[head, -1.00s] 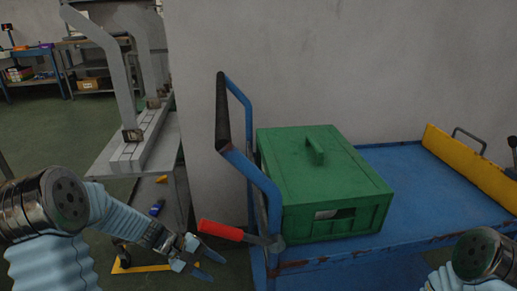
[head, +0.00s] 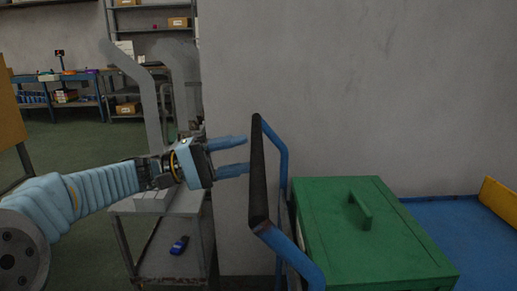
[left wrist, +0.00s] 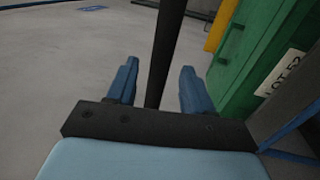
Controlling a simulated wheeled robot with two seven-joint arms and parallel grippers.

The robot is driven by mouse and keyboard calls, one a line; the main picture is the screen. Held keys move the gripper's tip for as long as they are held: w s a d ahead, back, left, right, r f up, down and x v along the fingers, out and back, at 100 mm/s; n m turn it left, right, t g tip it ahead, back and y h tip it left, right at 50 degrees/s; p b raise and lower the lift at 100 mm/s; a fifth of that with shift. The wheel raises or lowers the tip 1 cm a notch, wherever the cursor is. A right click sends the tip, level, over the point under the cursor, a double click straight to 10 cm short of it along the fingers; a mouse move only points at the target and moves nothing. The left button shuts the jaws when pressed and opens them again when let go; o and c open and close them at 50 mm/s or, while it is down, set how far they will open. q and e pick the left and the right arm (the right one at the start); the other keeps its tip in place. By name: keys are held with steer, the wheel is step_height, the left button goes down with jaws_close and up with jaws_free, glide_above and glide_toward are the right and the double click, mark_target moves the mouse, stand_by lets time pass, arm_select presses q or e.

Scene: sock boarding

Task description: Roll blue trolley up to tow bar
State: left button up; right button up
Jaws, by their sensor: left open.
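The blue trolley (head: 447,232) stands along the wall at the right, partly cut off by the lower edge of the head view. Its upright push handle has a black grip (head: 257,175). My left gripper (head: 247,154) is open at the left side of this grip, fingers pointing right. In the left wrist view the dark grip bar (left wrist: 166,50) runs between my two spread fingers (left wrist: 158,75); whether they touch it I cannot tell. My right gripper is out of view. I cannot make out a tow bar.
A green lidded crate (head: 390,245) sits on the trolley behind the handle, and a yellow panel (head: 500,202) is at its far end. A grey bench (head: 130,206) with a blue item (head: 179,245) below stands left. The grey wall (head: 350,80) is close behind.

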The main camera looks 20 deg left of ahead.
mark_target(258, 152)
arm_select(q)
steer(key=shift+x, duration=2.2)
jaws_close()
